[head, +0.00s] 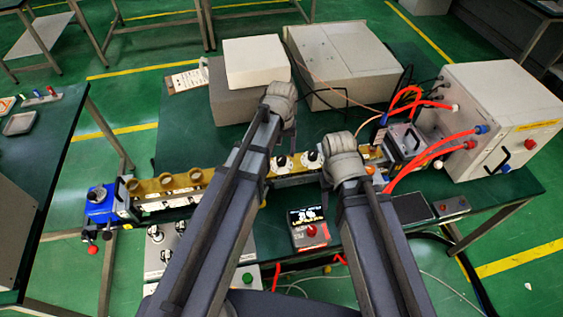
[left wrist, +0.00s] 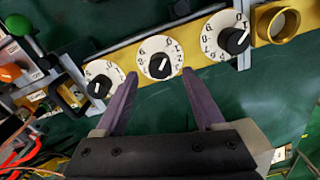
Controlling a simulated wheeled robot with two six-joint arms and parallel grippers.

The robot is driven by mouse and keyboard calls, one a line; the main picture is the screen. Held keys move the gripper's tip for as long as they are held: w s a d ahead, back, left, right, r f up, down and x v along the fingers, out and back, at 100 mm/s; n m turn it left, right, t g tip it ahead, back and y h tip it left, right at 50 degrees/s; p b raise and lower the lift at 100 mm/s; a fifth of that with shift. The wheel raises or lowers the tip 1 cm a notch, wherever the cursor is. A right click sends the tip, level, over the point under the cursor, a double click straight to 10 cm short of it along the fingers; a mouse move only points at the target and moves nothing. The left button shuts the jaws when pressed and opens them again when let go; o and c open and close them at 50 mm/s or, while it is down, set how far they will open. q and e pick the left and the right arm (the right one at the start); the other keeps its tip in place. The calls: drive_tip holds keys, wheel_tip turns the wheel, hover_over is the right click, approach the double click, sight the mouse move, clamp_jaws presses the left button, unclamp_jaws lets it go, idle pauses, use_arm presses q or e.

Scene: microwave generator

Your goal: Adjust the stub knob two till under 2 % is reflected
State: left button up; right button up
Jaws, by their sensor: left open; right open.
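Three white numbered dials with black knobs show in a row in the left wrist view. The middle dial's knob (left wrist: 160,66), which I take for stub knob two, lies between the tips of my left gripper (left wrist: 160,75). That gripper is open, one finger on each side, with no contact visible. The other knobs are the left one (left wrist: 100,86) and the right one (left wrist: 234,40). In the head view my left arm partly covers the dial row. My right gripper (head: 343,158) is beside the rail, its fingers mostly hidden. A small display (head: 306,216) is lit, too small to read.
A yellow rail with brass rings (head: 166,180) runs left to a blue unit (head: 100,203). A white cabinet (head: 500,120) with orange cables stands at the right. Grey boxes (head: 345,62) stand behind. A switch box (head: 163,248) sits in front.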

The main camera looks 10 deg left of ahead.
sight(281, 157)
use_arm(q)
wheel_tip(281, 157, down, 5)
drive_tip(key=b, duration=0.3)
drive_tip(key=shift+r+b, duration=0.1)
drive_tip(key=shift+b, duration=0.25)
clamp_jaws()
